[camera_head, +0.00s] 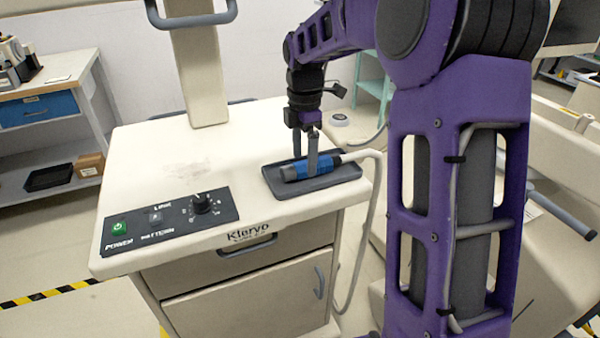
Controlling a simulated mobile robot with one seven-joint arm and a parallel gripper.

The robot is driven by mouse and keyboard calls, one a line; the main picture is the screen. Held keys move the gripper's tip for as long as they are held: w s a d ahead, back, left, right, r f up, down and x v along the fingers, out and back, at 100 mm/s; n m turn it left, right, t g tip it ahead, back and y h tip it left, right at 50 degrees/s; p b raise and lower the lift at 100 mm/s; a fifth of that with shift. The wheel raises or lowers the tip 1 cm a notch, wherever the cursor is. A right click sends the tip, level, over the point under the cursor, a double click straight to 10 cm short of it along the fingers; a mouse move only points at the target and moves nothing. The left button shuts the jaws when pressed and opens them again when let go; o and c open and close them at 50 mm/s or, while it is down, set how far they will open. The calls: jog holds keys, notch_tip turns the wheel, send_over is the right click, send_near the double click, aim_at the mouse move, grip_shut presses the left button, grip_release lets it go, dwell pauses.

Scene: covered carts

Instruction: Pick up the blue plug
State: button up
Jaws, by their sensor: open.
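The blue plug (297,172) lies on its side in a dark grey tray (345,176) on the cart top, toward the right. A grey cable leaves its right end and hangs down the cart's right side. My gripper (305,165) points down at the plug. Its two fingers are apart, one nearer in front of the plug and one seen behind it. The near finger hides part of the plug. I cannot tell whether either finger touches it.
The beige cart top (150,165) is clear left of the tray. A black control panel (168,217) with a knob and green button sits at its front. A post (200,75) rises at the back. My purple arm fills the right. A workbench (55,70) stands far left.

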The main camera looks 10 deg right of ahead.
notch_tip(320, 180, down, 2)
jog(key=shift+f, duration=0.25)
grip_shut()
dwell(0.3)
